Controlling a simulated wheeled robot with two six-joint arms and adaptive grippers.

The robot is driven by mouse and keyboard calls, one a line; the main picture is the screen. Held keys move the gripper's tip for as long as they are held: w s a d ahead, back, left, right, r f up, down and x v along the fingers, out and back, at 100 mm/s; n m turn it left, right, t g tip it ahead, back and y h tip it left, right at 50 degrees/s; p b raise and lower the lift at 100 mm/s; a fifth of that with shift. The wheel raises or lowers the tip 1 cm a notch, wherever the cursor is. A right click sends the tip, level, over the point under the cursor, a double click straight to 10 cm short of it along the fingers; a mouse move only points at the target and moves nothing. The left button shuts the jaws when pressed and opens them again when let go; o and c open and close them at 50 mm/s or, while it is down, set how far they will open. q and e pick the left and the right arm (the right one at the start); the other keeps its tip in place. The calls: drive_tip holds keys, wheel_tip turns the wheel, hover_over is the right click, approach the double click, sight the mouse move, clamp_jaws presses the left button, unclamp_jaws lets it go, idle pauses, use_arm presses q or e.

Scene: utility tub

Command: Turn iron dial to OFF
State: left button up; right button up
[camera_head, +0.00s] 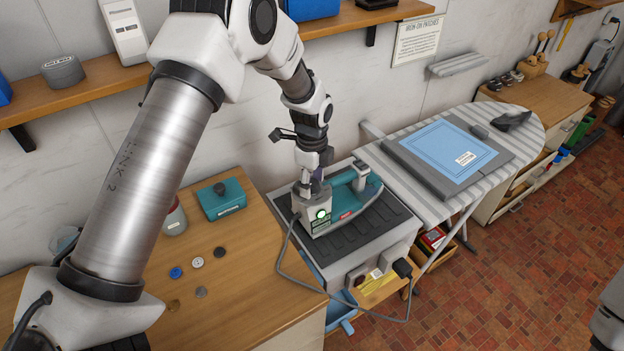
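A teal and grey iron (368,192) rests on a dark ribbed pad on top of a grey cabinet. A round pale green light (322,213) shows on its grey near end. My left gripper (313,186) reaches down from above onto that grey end, beside the teal handle. Its fingers are small here and overlap the iron, so I cannot tell whether they touch it or how far they are apart. I cannot make out the dial; the gripper may hide it. My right gripper is not in view.
A cord runs from the iron to a black plug (403,268) at the cabinet's front. A striped ironing board (525,139) stands to the right. The wooden counter (249,267) at left holds a teal box (222,199) and several loose buttons. A shelf (98,92) runs along the wall.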

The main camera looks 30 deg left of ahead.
use_arm(q)
drive_tip(key=shift+s, duration=0.15)
drive_tip(key=c, duration=0.7)
